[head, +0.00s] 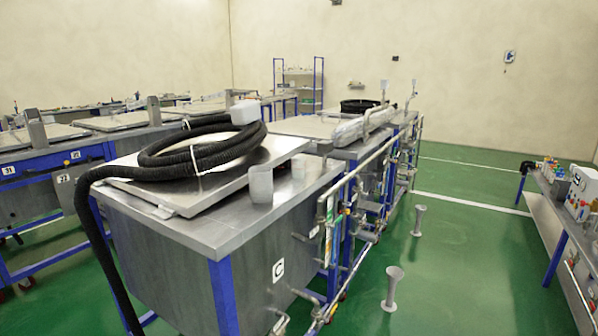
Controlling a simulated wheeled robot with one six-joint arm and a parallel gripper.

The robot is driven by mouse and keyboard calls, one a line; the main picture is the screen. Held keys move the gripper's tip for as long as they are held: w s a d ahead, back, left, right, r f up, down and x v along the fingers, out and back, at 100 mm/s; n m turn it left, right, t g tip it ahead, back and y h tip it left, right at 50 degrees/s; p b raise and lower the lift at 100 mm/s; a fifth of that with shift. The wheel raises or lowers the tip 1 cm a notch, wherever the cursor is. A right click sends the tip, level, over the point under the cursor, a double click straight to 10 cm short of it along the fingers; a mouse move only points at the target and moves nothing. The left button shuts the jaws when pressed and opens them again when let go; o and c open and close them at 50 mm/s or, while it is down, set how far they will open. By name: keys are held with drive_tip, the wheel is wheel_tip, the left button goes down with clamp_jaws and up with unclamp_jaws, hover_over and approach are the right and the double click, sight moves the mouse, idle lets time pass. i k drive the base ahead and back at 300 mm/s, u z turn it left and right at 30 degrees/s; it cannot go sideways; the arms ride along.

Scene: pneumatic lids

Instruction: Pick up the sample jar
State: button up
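A whitish, translucent, cup-shaped vessel (261,186), which looks like the sample jar, stands upright on the metal top of the nearest tank, between its raised lid plate and the right edge. A second pale container (245,112) shows behind the coiled hose; I cannot tell what it rests on. My gripper is not in view.
A black ribbed hose (195,150) lies coiled on the lid plate (160,200) and hangs down the tank's left side. Pipes and valves (345,205) run along the tanks' right side. Grey funnels (392,288) stand on the green floor, which is otherwise open toward the right bench (560,215).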

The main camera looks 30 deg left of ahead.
sight(298, 163)
drive_tip(key=u, duration=0.35)
drive_tip(key=k, duration=0.45)
drive_tip(key=u, duration=1.85)
drive_tip(key=i, duration=1.7)
drive_tip(key=z, duration=0.8)
drive_tip(key=i, duration=0.7)
drive_tip(key=z, duration=0.65)
